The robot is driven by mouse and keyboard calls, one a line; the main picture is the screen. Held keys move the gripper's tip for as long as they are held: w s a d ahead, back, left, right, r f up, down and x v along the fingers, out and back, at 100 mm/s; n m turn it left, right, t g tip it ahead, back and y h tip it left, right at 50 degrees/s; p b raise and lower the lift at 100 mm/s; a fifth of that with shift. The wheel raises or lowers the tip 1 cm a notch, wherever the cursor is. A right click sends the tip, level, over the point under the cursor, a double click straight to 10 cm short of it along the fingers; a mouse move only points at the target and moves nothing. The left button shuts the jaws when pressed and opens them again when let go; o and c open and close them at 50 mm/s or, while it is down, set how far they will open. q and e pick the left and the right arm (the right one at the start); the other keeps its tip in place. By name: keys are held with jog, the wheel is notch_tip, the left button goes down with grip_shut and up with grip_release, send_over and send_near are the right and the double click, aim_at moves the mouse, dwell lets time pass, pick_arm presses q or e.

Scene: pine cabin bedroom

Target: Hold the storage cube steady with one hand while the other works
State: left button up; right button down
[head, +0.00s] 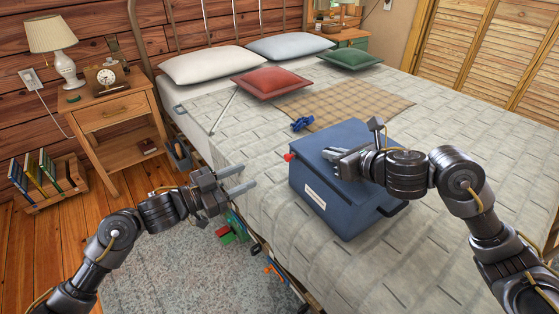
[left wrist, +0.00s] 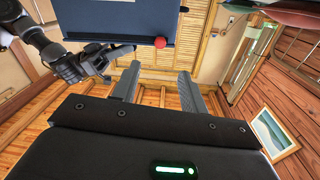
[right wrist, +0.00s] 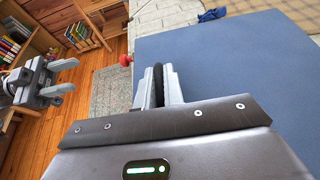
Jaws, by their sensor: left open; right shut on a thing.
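The blue storage cube (head: 365,212) stands on the bed near its front edge, with a white label on its side and a red ball (head: 289,157) at its left edge. My right gripper (head: 331,156) is over the cube's top, shut on a black strip of it, seemingly a handle; this strip (right wrist: 158,85) shows between the fingers in the right wrist view. My left gripper (head: 249,176) is open and empty, left of the cube and apart from it. The left wrist view shows the cube (left wrist: 120,20) and the red ball (left wrist: 160,42) beyond its open fingers.
A small dark blue object (head: 302,123) lies on the bed behind the cube. Red (head: 271,82) and green (head: 349,59) cushions lie farther back. A nightstand (head: 108,113) with a clock and lamp stands at left. Colourful items (head: 232,230) sit below the bed's edge.

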aim_at(286, 159)
pick_arm(q)
jog(key=x, duration=1.2)
jog(key=shift+s, duration=0.1)
grip_shut()
